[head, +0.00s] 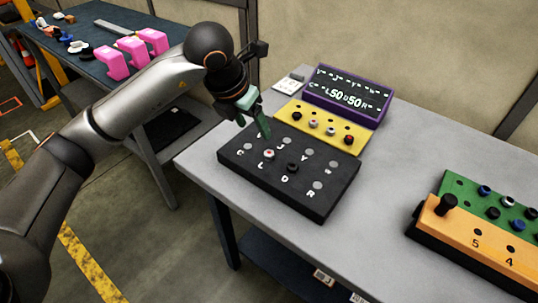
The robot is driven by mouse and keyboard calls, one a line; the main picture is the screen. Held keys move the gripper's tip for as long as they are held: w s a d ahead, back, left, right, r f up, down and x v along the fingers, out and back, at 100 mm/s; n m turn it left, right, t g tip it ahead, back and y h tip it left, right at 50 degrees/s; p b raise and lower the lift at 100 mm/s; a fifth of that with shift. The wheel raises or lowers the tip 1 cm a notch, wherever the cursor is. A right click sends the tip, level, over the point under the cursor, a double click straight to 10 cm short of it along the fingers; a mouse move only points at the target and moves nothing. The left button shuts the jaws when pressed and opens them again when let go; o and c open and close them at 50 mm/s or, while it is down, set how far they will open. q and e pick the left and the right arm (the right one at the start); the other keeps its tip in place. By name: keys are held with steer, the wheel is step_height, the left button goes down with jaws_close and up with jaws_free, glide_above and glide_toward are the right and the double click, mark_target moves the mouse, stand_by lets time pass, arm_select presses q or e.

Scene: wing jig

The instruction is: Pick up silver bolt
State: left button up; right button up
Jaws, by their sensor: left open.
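My left gripper (263,127) comes in from the upper left and points down over the back left part of the black lettered block (335,205). It is open, and I see nothing between its fingers, which look narrow from here. A small pale, silvery bolt with a red mark on top (269,154) stands in the black block, just in front of the fingertips and apart from them. A dark bolt (292,168) stands to its right. Several small bolts, some with pale heads (313,123), stand in the yellow block (337,119) behind. My right gripper is not in view.
A purple display box (380,92) stands behind the yellow block. A green and orange block (465,230) with several bolts and a black knob (446,204) is at the right. The grey tabletop (400,165) between is clear. Pink parts (112,62) lie on another table at upper left.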

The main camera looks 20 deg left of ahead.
arm_select(q)
glide_above(269, 152)
steer(key=s+a, duration=0.1)
steer(key=s, duration=0.1)
steer(key=f, duration=0.6)
steer(key=shift+s+a, duration=0.2)
steer(key=x, duration=0.2)
steer(key=p+x, duration=0.1)
steer(key=x, duration=0.1)
steer(key=shift+s+d, duration=0.15)
steer(key=shift+d, duration=0.2)
steer(key=shift+w+f, duration=0.25)
steer(key=shift+f, duration=0.35)
steer(key=shift+c, duration=0.4)
jaws_close()
